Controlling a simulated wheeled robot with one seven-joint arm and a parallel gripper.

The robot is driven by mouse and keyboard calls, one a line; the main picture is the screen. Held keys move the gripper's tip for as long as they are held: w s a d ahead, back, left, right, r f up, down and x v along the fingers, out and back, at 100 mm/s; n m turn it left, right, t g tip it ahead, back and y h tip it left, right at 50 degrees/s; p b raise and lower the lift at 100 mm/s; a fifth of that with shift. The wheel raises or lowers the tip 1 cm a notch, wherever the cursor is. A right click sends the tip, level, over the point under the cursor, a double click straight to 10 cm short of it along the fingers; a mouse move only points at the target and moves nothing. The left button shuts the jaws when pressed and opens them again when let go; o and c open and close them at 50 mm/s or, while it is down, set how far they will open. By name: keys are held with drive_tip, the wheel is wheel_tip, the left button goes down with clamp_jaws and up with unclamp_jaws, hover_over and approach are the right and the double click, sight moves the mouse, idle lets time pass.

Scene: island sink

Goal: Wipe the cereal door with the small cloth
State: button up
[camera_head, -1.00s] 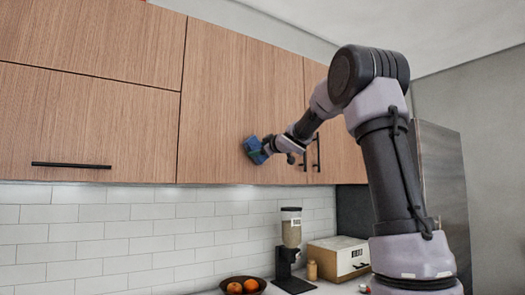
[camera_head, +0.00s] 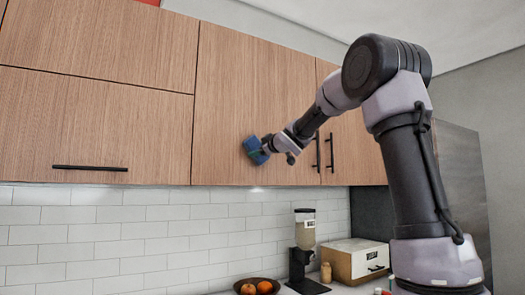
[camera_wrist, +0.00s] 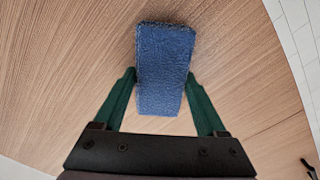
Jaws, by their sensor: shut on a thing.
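The small cloth (camera_head: 255,150) is a blue, thick, block-like pad. My gripper (camera_head: 267,146) is shut on it, and in the wrist view the green fingers (camera_wrist: 160,95) pinch it from both sides.
Black handles (camera_head: 331,152) are just right of my gripper. A dispenser (camera_head: 304,240), a wooden box (camera_head: 355,260), a small jar (camera_head: 326,272) and a bowl of orange fruit (camera_head: 256,286) stand on the counter below. More cabinet doors (camera_head: 90,130) are at left.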

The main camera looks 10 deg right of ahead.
drive_tip(key=shift+a+f, duration=0.1)
drive_tip(key=shift+a, duration=0.2)
drive_tip(key=shift+s, duration=0.2)
drive_tip(key=shift+v, duration=2.8)
drive_tip(key=shift+d, duration=0.2)
drive_tip(key=shift+v, duration=1.4)
